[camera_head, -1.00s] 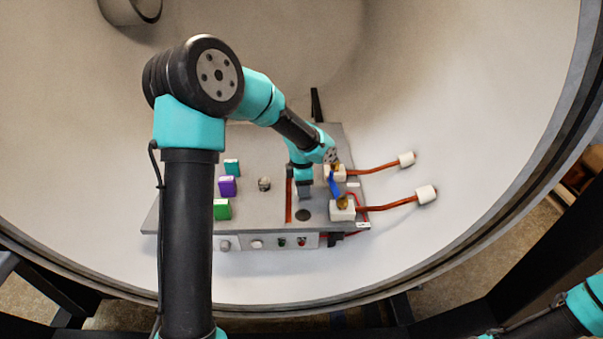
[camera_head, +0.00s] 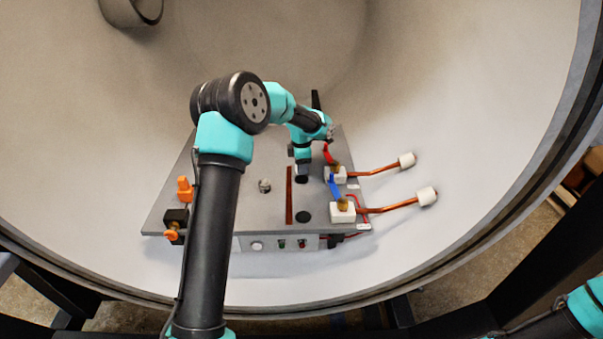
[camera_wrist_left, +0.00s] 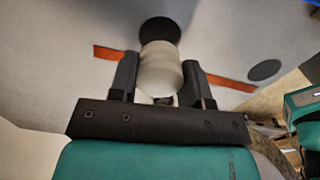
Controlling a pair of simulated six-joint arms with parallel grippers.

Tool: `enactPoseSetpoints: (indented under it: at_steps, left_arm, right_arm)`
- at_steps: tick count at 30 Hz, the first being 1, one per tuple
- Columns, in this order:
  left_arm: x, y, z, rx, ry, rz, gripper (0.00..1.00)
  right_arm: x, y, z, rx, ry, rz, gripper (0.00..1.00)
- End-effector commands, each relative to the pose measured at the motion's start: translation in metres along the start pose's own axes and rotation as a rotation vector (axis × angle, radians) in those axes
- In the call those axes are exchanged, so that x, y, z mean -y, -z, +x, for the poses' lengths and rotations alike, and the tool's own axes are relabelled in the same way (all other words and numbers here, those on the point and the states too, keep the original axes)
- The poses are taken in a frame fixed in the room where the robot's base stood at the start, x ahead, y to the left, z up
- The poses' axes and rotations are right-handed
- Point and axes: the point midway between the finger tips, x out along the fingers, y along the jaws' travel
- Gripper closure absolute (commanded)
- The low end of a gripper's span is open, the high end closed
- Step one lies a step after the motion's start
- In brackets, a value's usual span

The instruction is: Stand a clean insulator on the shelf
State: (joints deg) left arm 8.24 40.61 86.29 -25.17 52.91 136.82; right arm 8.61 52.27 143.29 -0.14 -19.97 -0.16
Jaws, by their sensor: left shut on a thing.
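My left gripper (camera_head: 302,178) is over the grey bench top (camera_head: 240,215), behind the dark round spot nearer the front. In the left wrist view its fingers (camera_wrist_left: 155,78) are shut on a pale, rounded insulator (camera_wrist_left: 161,72), with a dark disc (camera_wrist_left: 160,30) just beyond it. I cannot tell whether its base touches the surface. The head view hides the held insulator behind the gripper. A small pale cylinder with a darker part (camera_head: 264,186) stands left of the gripper. I cannot make out which part is the shelf. My right gripper is out of view.
A copper strip (camera_head: 289,195) lies left of the dark round spot (camera_head: 303,216). White blocks with a red lever (camera_head: 328,153) and a blue lever (camera_head: 335,187) stand close on the right, with copper rods. Orange fittings (camera_head: 185,190) are at the left edge.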

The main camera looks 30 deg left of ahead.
Motion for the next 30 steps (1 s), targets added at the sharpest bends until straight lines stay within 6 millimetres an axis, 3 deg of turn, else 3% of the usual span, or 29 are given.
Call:
enactPoseSetpoints:
  at_steps: [5,12,25,26,30]
  left_arm:
    - [0.000,0.000,0.006,0.000,0.000,0.000,0.82]
    - [0.000,0.000,0.033,-0.001,0.001,-0.001,0.82]
    - [0.000,0.000,0.038,0.000,0.000,0.000,0.82]
    - [0.000,0.000,0.038,0.000,0.000,0.000,0.55]
    - [0.000,0.000,0.038,0.000,0.000,0.000,0.42]
  right_arm:
    - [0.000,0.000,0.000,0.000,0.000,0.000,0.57]
    - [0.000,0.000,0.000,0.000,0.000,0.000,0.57]
    - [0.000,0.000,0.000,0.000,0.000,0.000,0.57]
    - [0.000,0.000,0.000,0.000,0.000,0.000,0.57]
    - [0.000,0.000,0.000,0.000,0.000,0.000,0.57]
